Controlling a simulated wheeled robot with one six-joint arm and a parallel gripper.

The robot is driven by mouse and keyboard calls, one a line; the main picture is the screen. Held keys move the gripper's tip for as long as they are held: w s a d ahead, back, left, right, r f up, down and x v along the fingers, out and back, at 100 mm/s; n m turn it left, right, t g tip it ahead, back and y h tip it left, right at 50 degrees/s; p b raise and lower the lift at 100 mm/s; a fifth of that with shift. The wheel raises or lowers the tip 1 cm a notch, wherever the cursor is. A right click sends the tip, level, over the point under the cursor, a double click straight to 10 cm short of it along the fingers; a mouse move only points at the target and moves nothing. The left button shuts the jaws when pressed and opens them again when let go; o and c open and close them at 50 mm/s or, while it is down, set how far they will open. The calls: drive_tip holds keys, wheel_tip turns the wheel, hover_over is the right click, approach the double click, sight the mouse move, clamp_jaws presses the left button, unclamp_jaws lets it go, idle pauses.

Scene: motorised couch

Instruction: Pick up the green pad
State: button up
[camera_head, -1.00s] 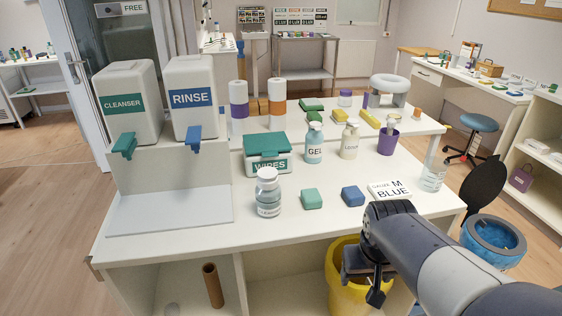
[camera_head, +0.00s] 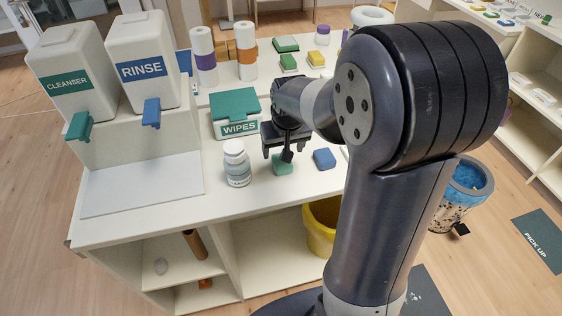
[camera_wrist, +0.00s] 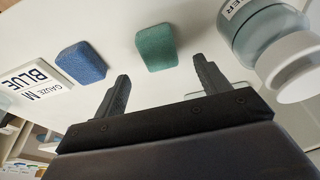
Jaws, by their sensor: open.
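The green pad (camera_head: 284,167) lies on the white counter, partly hidden by my gripper in the head view. In the wrist view the green pad (camera_wrist: 156,47) lies ahead of the fingers, between their lines and apart from them.
A lidded bottle (camera_head: 236,164) stands left of the green pad, and shows close to the right finger in the wrist view (camera_wrist: 262,40). The wipes box (camera_head: 236,112) is behind. A gauze card (camera_wrist: 37,80) lies beyond the blue pad. Dispensers (camera_head: 145,65) stand at left.

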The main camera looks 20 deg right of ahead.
drive_tip(key=shift+s+x, duration=0.15)
drive_tip(key=shift+x, duration=1.2)
drive_tip(key=shift+s+x, duration=0.15)
drive_tip(key=shift+x, duration=1.15)
drive_tip(key=shift+c, duration=0.3)
drive_tip(key=c, duration=1.1)
wheel_tip(320, 180, up, 10)
drive_tip(key=shift+f, duration=0.1)
drive_tip(key=o, duration=0.5)
drive_tip(key=c, duration=0.3)
